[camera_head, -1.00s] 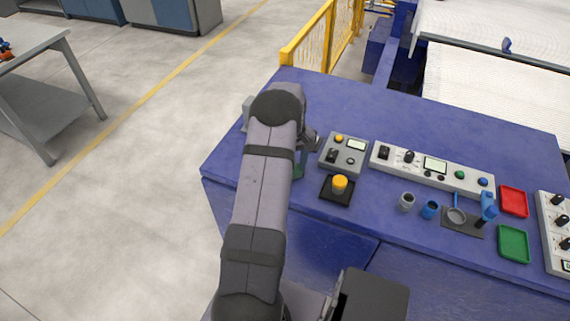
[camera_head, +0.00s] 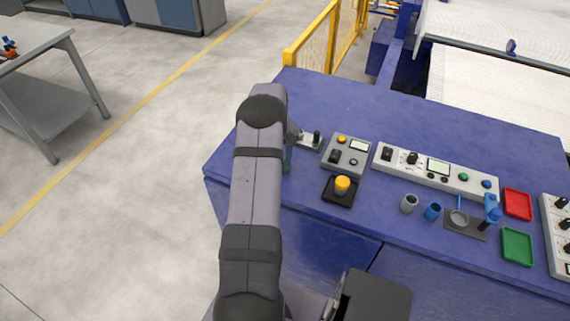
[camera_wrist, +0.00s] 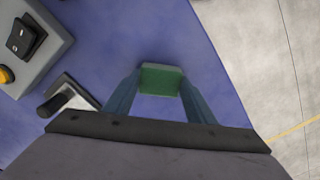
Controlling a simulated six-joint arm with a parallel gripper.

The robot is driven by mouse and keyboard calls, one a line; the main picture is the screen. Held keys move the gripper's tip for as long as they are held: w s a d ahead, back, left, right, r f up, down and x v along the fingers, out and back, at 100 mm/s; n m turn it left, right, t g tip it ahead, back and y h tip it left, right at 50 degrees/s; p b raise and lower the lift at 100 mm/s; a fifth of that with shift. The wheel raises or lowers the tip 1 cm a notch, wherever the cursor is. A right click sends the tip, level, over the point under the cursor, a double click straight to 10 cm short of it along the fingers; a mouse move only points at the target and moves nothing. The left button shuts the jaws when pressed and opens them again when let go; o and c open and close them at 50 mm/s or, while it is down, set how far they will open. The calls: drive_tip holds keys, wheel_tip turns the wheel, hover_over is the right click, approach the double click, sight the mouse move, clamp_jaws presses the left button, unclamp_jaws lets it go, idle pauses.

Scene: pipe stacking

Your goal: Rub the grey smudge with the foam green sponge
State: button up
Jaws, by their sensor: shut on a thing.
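The foam green sponge (camera_wrist: 161,80) shows in the wrist view, between the two blue fingers of my gripper (camera_wrist: 160,88). The gripper is shut on it and holds it over the blue table top (camera_wrist: 95,30). I cannot tell if the sponge touches the table. No grey smudge is visible in either view; it may be hidden by my arm or the sponge.
A small plate with a black knob (camera_head: 312,140) and a grey control box (camera_head: 346,155) stand right of my gripper. A yellow button (camera_head: 342,185), cups, a long panel (camera_head: 435,170), red tray (camera_head: 517,204) and green tray (camera_head: 517,246) lie farther right. The table's left edge is close.

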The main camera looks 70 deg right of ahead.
drive_tip(key=shift+r+p, duration=2.5)
drive_tip(key=shift+r, duration=1.55)
drive_tip(key=shift+w, duration=0.1)
